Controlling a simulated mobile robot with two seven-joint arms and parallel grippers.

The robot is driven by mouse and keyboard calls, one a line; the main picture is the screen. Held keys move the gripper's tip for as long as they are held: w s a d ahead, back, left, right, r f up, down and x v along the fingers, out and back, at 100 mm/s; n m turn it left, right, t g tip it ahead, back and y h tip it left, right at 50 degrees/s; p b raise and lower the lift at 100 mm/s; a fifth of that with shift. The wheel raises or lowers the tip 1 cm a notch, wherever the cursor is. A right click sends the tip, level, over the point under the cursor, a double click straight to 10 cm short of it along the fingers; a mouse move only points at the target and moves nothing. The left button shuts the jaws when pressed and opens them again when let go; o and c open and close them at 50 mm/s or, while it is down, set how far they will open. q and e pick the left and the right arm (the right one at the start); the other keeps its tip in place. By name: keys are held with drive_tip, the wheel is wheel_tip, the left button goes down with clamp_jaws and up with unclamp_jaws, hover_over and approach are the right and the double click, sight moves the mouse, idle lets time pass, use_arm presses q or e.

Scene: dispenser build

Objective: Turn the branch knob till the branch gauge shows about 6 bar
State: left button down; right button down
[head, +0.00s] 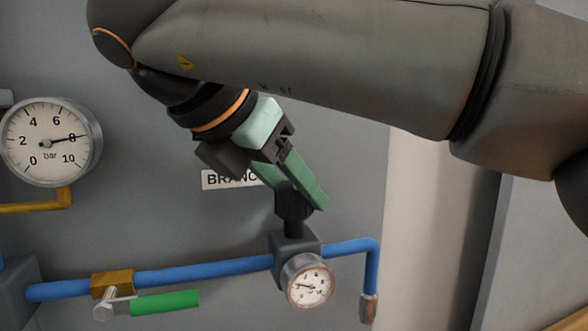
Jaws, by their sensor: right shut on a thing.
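The black branch knob (292,208) stands on top of a grey regulator block on the blue pipe. My right gripper (296,190) comes down from the upper left with its green fingers shut on the knob. The fingers hide part of the knob's upper end. The small round branch gauge (310,287) is on the front of the block, just below the knob. Its needle points to the left and slightly up, at the low side of the dial; its numbers are too small to read surely. My left gripper is not in view.
A larger gauge (47,142) at the left reads about 8 bar. A partly hidden label (229,179) is behind my right gripper. The blue pipe (205,271) carries a brass valve (112,283) with a green lever (165,303), and bends down at the right.

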use_arm(q)
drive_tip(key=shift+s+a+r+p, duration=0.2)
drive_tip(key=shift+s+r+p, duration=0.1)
drive_tip(key=shift+p, duration=0.1)
use_arm(e)
drive_tip(key=shift+r+m+g, duration=0.15)
drive_tip(key=shift+m+g, duration=0.15)
drive_tip(key=shift+m, duration=0.2)
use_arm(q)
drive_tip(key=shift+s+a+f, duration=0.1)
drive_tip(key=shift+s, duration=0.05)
use_arm(e)
drive_tip(key=shift+h, duration=0.3)
drive_tip(key=c, duration=0.6)
unclamp_jaws()
